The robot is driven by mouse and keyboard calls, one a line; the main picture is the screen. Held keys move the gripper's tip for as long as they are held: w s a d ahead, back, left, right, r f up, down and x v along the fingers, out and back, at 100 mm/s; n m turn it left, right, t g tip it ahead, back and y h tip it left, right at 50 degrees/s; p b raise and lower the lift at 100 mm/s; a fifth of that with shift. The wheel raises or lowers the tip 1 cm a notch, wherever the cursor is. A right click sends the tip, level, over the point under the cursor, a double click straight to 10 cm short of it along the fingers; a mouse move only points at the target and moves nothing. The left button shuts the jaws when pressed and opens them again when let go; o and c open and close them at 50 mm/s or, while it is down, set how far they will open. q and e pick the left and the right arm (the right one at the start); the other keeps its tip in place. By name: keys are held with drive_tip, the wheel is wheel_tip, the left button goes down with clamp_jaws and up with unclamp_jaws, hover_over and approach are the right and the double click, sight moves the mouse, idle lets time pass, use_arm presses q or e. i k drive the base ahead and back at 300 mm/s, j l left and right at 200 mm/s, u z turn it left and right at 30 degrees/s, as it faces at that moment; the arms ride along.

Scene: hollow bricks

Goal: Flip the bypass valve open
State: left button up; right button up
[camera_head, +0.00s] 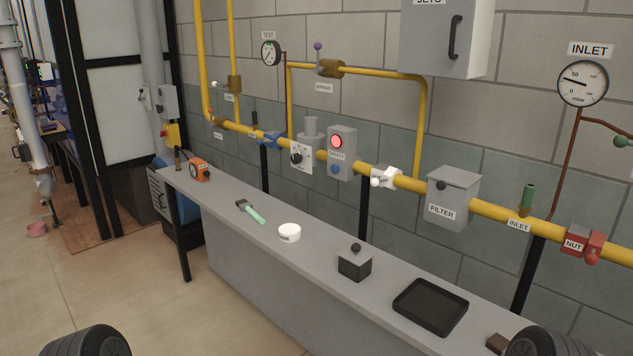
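The bypass valve (331,68) is a brown-gold body on the raised yellow pipe loop (385,74), above a small label that seems to read BYPASS (324,88). Its lever stands up from the body, roughly across the pipe, and ends in a purple ball knob (318,46). Neither gripper shows. Only dark rounded parts of my arms show at the bottom left and bottom right corners, far below the valve. Nothing touches the valve.
A grey bench (210,202) runs below the pipes, holding a green-handled brush (252,212), white tin (289,232), dark box (355,264) and black tray (430,306). A SAFETY box (341,153), FILTER box (453,198) and grey cabinet (445,35) stick out near the loop.

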sight(318, 69)
drive_tip(key=i, duration=0.25)
drive_tip(key=i+j, duration=0.2)
drive_tip(key=j, duration=0.15)
drive_tip(key=i+j+z, duration=0.15)
drive_tip(key=i+j, duration=0.3)
drive_tip(key=j, duration=0.25)
drive_tip(key=i+j+z, duration=0.15)
drive_tip(key=j, duration=0.2)
drive_tip(key=i+j, duration=0.2)
drive_tip(key=j, duration=0.2)
drive_tip(key=i+j+z, duration=0.15)
drive_tip(key=j, duration=0.2)
drive_tip(key=i, duration=0.05)
